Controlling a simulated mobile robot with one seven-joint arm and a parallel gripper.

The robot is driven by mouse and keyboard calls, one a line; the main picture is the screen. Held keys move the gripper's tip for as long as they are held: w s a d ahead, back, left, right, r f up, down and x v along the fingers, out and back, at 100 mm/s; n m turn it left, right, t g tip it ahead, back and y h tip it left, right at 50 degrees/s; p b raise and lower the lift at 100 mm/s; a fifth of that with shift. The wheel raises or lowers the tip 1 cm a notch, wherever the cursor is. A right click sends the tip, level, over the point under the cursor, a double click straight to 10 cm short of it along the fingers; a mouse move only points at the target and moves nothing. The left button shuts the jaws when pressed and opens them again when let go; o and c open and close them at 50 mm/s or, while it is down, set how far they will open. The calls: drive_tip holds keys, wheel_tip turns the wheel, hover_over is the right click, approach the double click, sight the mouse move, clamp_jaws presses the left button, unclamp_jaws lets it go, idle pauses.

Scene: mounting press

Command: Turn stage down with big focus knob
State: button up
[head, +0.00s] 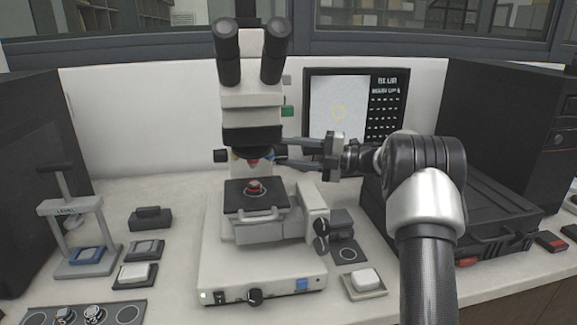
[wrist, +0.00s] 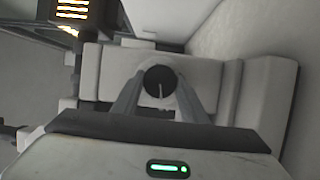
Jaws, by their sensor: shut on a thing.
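The white and black microscope (head: 262,150) stands at the centre of the bench. Its dark stage (head: 240,201) carries a small red-topped sample (head: 255,187). Two dark round knobs (head: 321,235), one above the other, show low on the right side of its base. My gripper (head: 279,154) reaches in from the right, high beside the microscope head, well above those knobs. In the wrist view my gripper (wrist: 160,92) has its fingers on both sides of a dark round knob (wrist: 160,78) with a pale line on its face. In the head view the fingers largely hide this knob.
A screen (head: 338,105) stands behind my gripper. A black case (head: 490,215) lies to the right, near my arm. A small press (head: 72,215) and several small trays stand at the left. A white block (head: 365,279) sits at the front right of the microscope.

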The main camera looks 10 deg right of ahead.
drive_tip(key=shift+f+n+b, duration=0.15)
drive_tip(key=shift+n+b, duration=0.35)
drive_tip(key=shift+b, duration=0.1)
drive_tip(key=shift+y, duration=0.3)
drive_tip(key=o, duration=1)
drive_tip(key=shift+a, duration=0.1)
drive_tip(key=shift+o, duration=0.2)
drive_tip(key=p+v, duration=0.1)
drive_tip(key=v, duration=0.6)
drive_tip(key=shift+d, duration=0.25)
drive_tip(key=shift+s, duration=0.1)
